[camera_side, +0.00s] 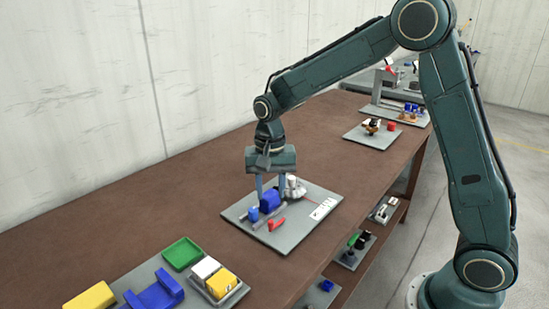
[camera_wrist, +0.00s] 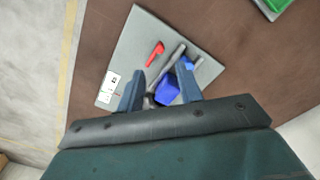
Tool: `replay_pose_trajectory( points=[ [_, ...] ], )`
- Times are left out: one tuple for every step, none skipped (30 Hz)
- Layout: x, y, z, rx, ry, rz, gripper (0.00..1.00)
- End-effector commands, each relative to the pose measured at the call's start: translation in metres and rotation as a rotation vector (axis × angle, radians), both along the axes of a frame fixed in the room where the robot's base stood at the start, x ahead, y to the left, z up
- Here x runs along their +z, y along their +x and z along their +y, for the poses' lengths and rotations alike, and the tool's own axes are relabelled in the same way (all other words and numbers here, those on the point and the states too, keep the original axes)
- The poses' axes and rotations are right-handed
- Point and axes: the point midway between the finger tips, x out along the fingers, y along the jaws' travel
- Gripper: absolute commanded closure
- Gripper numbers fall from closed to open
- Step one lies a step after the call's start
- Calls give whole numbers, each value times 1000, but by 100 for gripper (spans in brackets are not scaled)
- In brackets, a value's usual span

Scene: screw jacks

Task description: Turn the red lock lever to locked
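The red lock lever (camera_side: 277,223) lies on a grey board (camera_side: 238,212), on the near side of a grey bar. In the wrist view the red lever (camera_wrist: 154,53) is beyond my fingertips, clear of both. My gripper (camera_side: 271,186) points down over the board, its fingers spread. In the wrist view my gripper (camera_wrist: 159,82) has a gap between its fingers. A blue block (camera_side: 270,201) is below and between the fingers; I cannot tell whether they touch it. A small blue part (camera_side: 253,214) sits at the bar's left end.
A white label plate (camera_side: 322,209) lies on the board's right side. A silvery-white part (camera_side: 293,187) stands behind the blue block. Blue, yellow and green pieces, including a green tray (camera_side: 182,253), lie at front left. Another board (camera_side: 373,137) is farther back. Brown table is bare between them.

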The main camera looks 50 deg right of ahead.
Motion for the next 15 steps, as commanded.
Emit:
replay_pose_trajectory(
  points=[
    [-9,-1,0,0,0,4,64],
    [-13,-1,0,0,0,4,64],
    [-19,-1,0,0,0,4,64],
    [-24,-1,0,0,0,4,64],
    [-29,-1,0,0,0,4,64],
    [-35,-1,0,0,0,6,64],
    [-40,-1,0,0,0,4,64],
    [-44,-1,0,0,1,4,64],
    [-50,-1,0,0,0,4,64],
    [-55,-1,0,0,0,4,64],
    [-59,-1,0,0,0,4,64],
    [-65,-1,0,0,1,4,64],
    [-69,-1,0,0,0,4,64],
    [-72,-1,0,0,0,4,64],
    [-77,-1,0,0,0,3,64]
  ],
)
